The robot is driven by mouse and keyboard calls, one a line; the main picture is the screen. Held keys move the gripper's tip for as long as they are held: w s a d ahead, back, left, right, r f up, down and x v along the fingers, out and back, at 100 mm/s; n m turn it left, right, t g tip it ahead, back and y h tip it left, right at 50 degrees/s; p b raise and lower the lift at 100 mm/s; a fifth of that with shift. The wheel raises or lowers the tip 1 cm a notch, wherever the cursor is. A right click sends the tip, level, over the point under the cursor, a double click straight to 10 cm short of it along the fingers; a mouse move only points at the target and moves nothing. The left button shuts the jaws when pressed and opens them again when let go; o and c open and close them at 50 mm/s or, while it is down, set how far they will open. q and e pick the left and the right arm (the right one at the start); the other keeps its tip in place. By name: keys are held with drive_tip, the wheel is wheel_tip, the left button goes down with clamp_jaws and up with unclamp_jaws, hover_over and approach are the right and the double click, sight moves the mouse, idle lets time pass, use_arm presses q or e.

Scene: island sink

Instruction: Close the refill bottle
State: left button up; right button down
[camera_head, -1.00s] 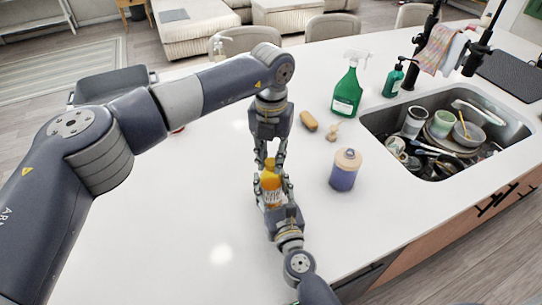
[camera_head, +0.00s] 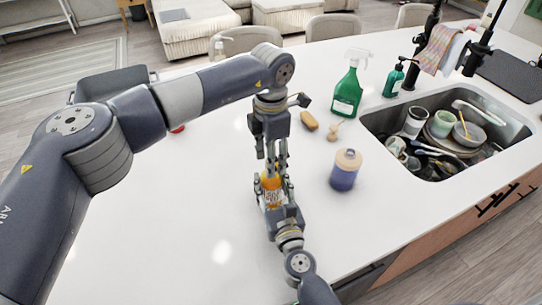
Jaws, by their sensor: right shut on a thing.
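The orange refill bottle (camera_head: 272,195) with a pale label stands upright on the white island top. My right gripper (camera_head: 273,188) comes from the front and is shut on its body, a finger on each side. My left gripper (camera_head: 271,166) points down from above, with its fingers around the top of the bottle. These fingers hide most of the cap, so I cannot tell whether they grip it or how the cap sits.
A purple jar with a tan lid (camera_head: 346,170) stands to the right of the bottle. The sink (camera_head: 440,130) full of dishes is at right.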

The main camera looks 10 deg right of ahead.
use_arm(q)
drive_tip(key=shift+r, duration=2.3)
drive_tip(key=shift+c, duration=0.3)
drive_tip(key=r+n, duration=0.1)
drive_tip(key=n, duration=0.3)
drive_tip(key=shift+r, duration=0.4)
drive_tip(key=n, duration=0.1)
drive_tip(key=r+n, duration=0.1)
drive_tip(key=n, duration=0.3)
drive_tip(key=shift+r, duration=0.35)
drive_tip(key=shift+f, duration=4.05)
